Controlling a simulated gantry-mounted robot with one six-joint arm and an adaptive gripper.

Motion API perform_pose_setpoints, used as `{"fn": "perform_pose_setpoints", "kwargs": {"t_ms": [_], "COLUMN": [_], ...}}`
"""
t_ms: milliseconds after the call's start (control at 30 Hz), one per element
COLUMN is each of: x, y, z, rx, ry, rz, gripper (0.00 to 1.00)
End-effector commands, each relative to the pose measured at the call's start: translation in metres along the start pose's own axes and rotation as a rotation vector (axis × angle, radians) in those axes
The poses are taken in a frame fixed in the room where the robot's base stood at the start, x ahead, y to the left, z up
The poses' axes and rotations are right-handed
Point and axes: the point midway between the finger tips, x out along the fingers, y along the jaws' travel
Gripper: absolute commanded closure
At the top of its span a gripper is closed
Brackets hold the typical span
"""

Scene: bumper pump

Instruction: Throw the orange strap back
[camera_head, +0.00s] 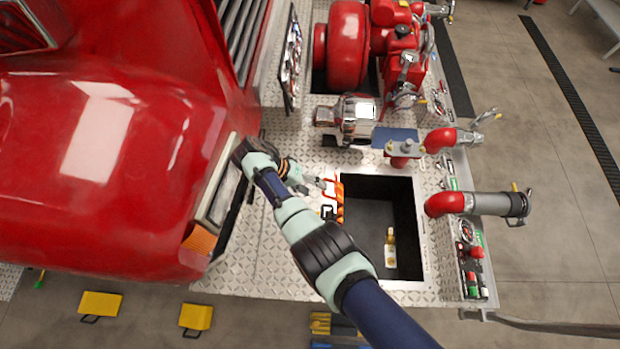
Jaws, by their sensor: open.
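The orange strap (338,196) lies at the left edge of the open dark compartment (372,258) in the diamond-plate deck. A black piece, perhaps its buckle, shows at its left side (327,212). My gripper (322,184) is open, just left of the strap's upper end and above the deck. It looks empty. I cannot tell whether a fingertip touches the strap. My arm crosses the picture from the lower right and hides part of the deck below the strap.
The red truck body (110,170) fills the left side. A chrome fitting (352,118) and a blue plate (396,140) stand behind the compartment. A grey-ended red pipe (480,204) is at the right. A brass fitting (391,238) is inside the compartment. Bare deck (255,262) lies at lower left.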

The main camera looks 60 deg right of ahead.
Motion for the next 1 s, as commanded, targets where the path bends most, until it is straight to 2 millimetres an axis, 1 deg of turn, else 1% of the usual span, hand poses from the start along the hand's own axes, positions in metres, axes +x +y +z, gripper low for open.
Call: {"fn": "perform_pose_setpoints", "kwargs": {"t_ms": [33,100,167,533,767,867,967,1000], "x": [0.01,0.01,0.009,0.007,0.007,0.0,-0.018,-0.029], "y": [-0.004,-0.004,-0.004,-0.003,-0.003,-0.003,-0.004,-0.004], "z": [0.002,0.002,0.002,0.002,0.002,0.001,0.001,0.001], "rx": [-0.009,-0.009,-0.009,-0.009,-0.009,-0.009,-0.009,-0.009], "ry": [-0.004,-0.003,-0.003,-0.001,0.0,0.001,0.003,0.004], "rz": [-0.001,-0.002,-0.002,-0.002,-0.002,-0.003,-0.004,-0.004], "gripper": [0.63,0.59,0.58,0.64,0.64,0.64,0.64,0.64]}}
